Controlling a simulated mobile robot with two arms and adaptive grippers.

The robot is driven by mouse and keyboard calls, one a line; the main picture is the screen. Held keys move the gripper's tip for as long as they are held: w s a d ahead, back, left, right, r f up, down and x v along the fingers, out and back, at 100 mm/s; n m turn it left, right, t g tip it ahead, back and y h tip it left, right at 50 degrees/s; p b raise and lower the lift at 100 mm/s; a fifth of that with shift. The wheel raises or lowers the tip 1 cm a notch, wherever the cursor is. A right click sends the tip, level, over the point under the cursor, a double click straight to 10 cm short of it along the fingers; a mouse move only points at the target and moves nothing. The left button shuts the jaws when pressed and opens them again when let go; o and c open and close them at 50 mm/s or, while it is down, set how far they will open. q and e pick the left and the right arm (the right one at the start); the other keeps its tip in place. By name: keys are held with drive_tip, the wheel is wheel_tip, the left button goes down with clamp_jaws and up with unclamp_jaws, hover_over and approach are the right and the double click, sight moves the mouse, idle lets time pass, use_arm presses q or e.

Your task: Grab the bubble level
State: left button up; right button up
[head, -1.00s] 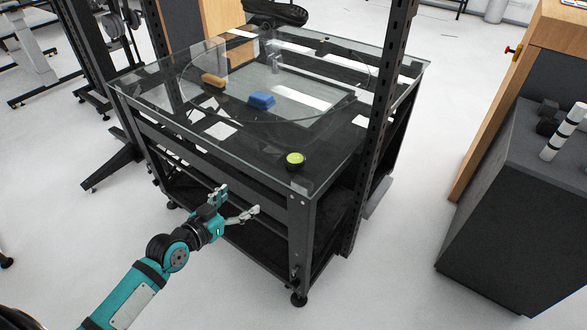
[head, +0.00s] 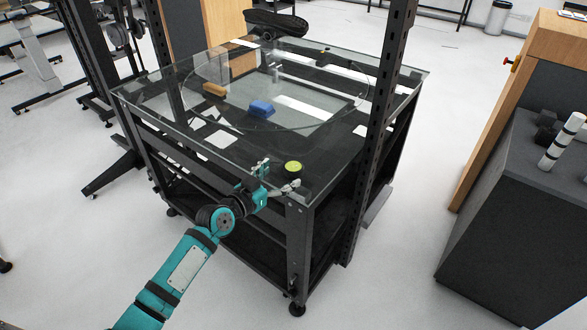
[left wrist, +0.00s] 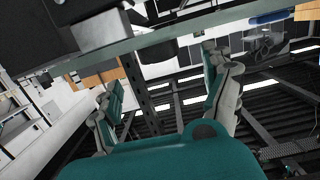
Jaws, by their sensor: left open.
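The bubble level appears to be the small round yellow-green piece with a dark base (head: 293,168), lying on the glass tabletop (head: 335,145) near its front corner. My left gripper (head: 278,176) is open at the front edge of the glass, just in front of the level. In the head view its fingertips lie to the left and lower right of the level, and nothing is between them. In the left wrist view the two open fingers (left wrist: 165,97) also show apart and empty. The level is not clearly recognisable there. My right gripper is out of view.
A blue block (head: 262,108) and an orange-brown block (head: 214,89) lie farther back on the round glass plate. A black upright post (head: 382,120) rises at the table's right side. A dark cabinet (head: 510,210) stands at the right, with clear floor between.

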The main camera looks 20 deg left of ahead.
sight(291, 168)
use_arm(q)
drive_tip(key=x, duration=0.5)
drive_tip(key=shift+w+f, duration=0.1)
drive_tip(key=shift+a, duration=0.1)
drive_tip(key=shift+c, duration=0.3)
drive_tip(key=c, duration=1.3)
